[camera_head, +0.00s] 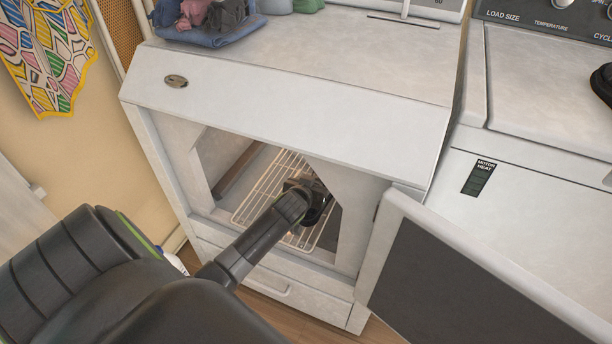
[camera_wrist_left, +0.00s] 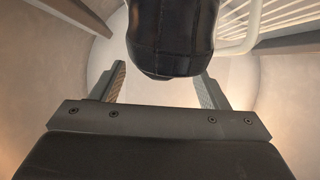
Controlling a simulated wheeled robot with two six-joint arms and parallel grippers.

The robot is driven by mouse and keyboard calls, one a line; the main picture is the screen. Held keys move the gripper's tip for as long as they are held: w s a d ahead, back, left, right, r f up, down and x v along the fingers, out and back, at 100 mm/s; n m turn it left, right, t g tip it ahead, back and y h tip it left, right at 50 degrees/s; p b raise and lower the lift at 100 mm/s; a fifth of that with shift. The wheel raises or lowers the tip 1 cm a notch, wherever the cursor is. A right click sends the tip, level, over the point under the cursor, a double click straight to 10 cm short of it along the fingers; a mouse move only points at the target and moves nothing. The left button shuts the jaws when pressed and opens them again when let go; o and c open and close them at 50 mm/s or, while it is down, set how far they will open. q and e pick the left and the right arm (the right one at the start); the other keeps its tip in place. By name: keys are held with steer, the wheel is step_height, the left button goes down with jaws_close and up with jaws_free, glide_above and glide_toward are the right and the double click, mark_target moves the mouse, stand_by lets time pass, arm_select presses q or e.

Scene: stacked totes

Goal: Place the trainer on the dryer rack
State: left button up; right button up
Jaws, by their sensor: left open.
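The white wire dryer rack (camera_head: 262,197) is inside the open dryer. It also shows at the upper right of the left wrist view (camera_wrist_left: 285,20). A black trainer (camera_wrist_left: 172,38) fills the top middle of the wrist view, its rounded end towards my gripper. In the head view a dark shape that looks like it (camera_head: 320,208) is at the rack, partly hidden by my wrist. My left gripper (camera_wrist_left: 164,82) reaches through the door opening. Its fingers are open and apart, one to each side of the trainer's near end. Contact between trainer and rack is hidden. My right gripper is not in view.
The dryer door (camera_head: 440,285) hangs open at the lower right. Another black object, cut off by the picture edge (camera_head: 603,82), lies on the machine at right. Folded clothes (camera_head: 210,22) lie on top of the dryer.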

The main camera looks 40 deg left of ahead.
arm_select(q)
steer(key=p+v, duration=0.2)
steer(key=v, duration=0.7)
steer(key=s+d+f+g+h, duration=0.1)
steer(key=s+d+f+g, duration=0.2)
steer(key=s, duration=0.7)
steer(key=s+d+f+m+g+h, duration=0.1)
steer(key=s+d+f+g, duration=0.2)
steer(key=s+f, duration=0.4)
steer(key=s+d+f+g+h, duration=0.1)
steer(key=s+d+f+g, duration=0.2)
steer(key=s, duration=1.1)
step_height(320, 180, down, 3)
steer(key=shift+d+f+m+g, duration=0.15)
steer(key=shift+m+g, duration=0.25)
steer(key=shift+g, duration=0.8)
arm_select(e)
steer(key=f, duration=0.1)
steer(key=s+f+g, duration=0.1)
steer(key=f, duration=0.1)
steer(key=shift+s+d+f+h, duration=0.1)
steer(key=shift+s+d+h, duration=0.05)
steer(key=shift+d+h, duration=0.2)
arm_select(q)
steer(key=shift+p, duration=0.3)
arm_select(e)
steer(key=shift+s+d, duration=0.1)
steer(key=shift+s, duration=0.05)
